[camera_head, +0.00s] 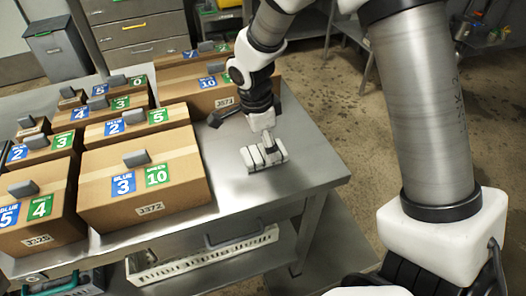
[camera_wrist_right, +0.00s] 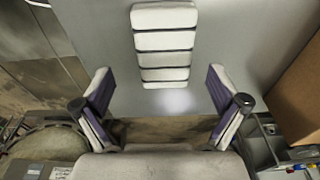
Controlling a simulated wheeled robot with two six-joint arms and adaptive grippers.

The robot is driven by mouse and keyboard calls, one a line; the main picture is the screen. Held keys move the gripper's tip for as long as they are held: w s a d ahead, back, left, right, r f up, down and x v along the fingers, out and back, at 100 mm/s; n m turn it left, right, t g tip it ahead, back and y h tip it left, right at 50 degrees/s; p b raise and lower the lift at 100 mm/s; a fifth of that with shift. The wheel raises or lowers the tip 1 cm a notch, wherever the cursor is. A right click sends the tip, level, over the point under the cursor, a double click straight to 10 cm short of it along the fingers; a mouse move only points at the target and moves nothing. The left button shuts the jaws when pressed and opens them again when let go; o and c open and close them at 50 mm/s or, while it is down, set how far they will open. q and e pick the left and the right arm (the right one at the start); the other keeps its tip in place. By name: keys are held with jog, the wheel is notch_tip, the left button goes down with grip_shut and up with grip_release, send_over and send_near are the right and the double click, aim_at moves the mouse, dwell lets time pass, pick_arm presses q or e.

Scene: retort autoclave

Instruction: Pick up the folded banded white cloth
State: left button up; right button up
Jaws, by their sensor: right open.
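The folded white cloth (camera_head: 255,158) lies flat on the grey metal table, with dark bands across it. In the right wrist view the cloth (camera_wrist_right: 164,41) is at the top middle, ahead of the fingertips. My right gripper (camera_wrist_right: 160,88) is open and empty, its two fingers spread wider than the cloth and apart from it. In the head view my right gripper (camera_head: 263,122) points down over the cloth and hides part of its far side. My left gripper is not in view.
Several cardboard boxes with blue and green number labels, such as a large box (camera_head: 143,185), crowd the table's left side. The table top (camera_head: 300,185) is bare to the right of the cloth. A white crate (camera_head: 205,258) sits on the shelf below.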

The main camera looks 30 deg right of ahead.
aim_at(263, 150)
jog(key=f, duration=0.3)
jog(key=w+f, duration=0.1)
jog(key=shift+d+f, duration=0.15)
jog(key=shift+d, duration=0.1)
jog(key=shift+s, duration=0.2)
jog(key=shift+s+r, duration=0.15)
jog(key=shift+r, duration=0.05)
jog(key=c, duration=1.1)
jog(key=shift+c, duration=0.2)
notch_tip(263, 150, up, 10)
jog(key=shift+f, duration=0.1)
